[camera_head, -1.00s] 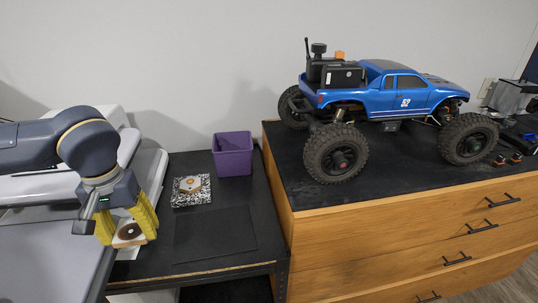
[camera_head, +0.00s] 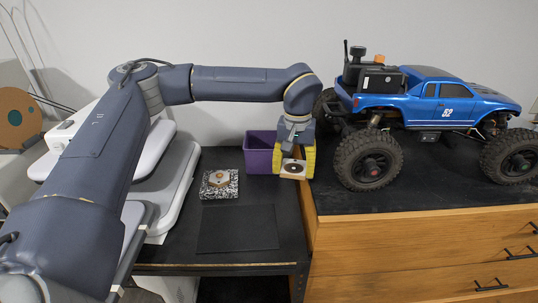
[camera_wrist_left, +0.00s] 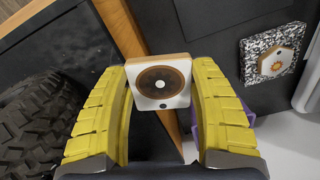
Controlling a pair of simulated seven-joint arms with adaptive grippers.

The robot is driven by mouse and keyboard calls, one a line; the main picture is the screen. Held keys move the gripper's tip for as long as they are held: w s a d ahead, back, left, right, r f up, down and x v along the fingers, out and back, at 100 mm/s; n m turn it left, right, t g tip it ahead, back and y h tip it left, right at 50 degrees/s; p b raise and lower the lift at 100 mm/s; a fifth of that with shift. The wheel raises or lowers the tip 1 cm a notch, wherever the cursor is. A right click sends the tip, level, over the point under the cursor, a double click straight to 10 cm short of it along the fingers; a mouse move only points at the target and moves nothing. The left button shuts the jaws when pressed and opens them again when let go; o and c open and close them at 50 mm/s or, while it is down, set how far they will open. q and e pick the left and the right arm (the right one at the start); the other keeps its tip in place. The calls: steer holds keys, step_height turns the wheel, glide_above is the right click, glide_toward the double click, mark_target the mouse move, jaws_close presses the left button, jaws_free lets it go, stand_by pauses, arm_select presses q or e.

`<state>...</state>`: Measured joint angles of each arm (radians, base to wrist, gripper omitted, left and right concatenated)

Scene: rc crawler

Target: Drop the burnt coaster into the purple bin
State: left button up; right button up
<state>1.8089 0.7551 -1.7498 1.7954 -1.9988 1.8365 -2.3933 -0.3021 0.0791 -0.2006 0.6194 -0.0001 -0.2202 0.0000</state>
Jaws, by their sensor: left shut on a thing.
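The burnt coaster (camera_head: 293,168), a pale square with a dark brown ring, is pinched between the yellow fingers of my left gripper (camera_head: 294,164). It also shows in the left wrist view (camera_wrist_left: 160,82), between the two finger tips. The gripper points down at the right side of the purple bin (camera_head: 257,157) and hides part of it. The coaster hangs in front of the bin's right edge in the picture; its exact height over the rim cannot be told. In the left wrist view only a sliver of the purple bin (camera_wrist_left: 250,115) shows beside a finger. My right gripper is out of view.
Another light coaster (camera_head: 219,178) lies on a speckled square (camera_head: 230,189) left of the bin. A dark mat (camera_head: 238,230) lies in front. The wooden cabinet (camera_head: 400,250) stands right of the gripper, with a blue RC truck (camera_head: 430,100) on top, its wheel close by.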

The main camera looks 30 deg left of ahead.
arm_select(q)
steer(key=w+a+r+n, duration=0.1)
steer(key=w+a+n, duration=0.4)
steer(key=w+a, duration=0.4)
steer(key=w+a+r+n, duration=0.1)
steer(key=w+a+n, duration=0.3)
steer(key=w+a, duration=0.5)
step_height(320, 180, down, 6)
steer(key=s+a, duration=0.2)
steer(key=shift+s+a+r, duration=0.15)
steer(key=shift+a, duration=0.05)
steer(key=o, duration=1.2)
steer(key=shift+r, duration=0.15)
step_height(320, 180, up, 12)
steer(key=shift+f, duration=0.1)
